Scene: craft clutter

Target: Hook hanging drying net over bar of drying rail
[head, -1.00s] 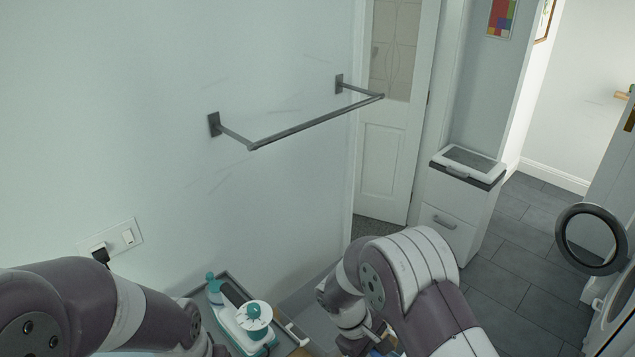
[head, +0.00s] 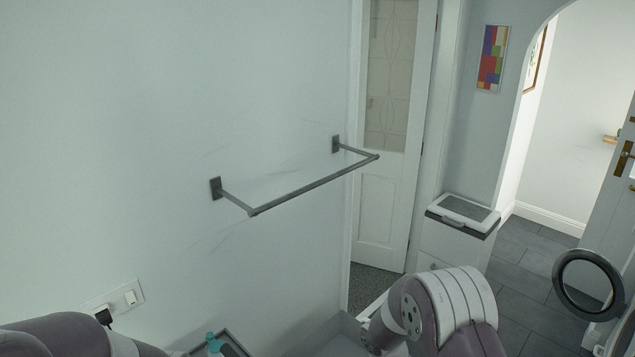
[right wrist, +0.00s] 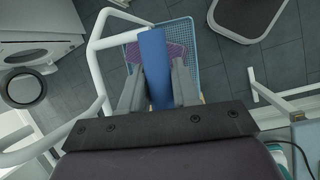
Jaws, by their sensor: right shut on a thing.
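The drying rail (head: 315,184) is a grey metal bar on two wall brackets, in the middle of the head view. Nothing hangs on it. In the right wrist view, my right gripper (right wrist: 157,88) is shut on a flat blue piece (right wrist: 153,50) that sticks out past its fingers. A light-blue mesh (right wrist: 182,38) shows behind this piece, with a purple patch in it. It looks like the drying net, but how it joins the blue piece is hidden. In the head view my right arm is low, below the bar, with its gripper out of frame. My left gripper is out of view.
A wall socket (head: 112,303) is low at the left. A white door (head: 388,140) stands right of the rail, then a white bin (head: 462,215). In the right wrist view, white tubing (right wrist: 98,45) is close left of the gripper. The wall around the bar is clear.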

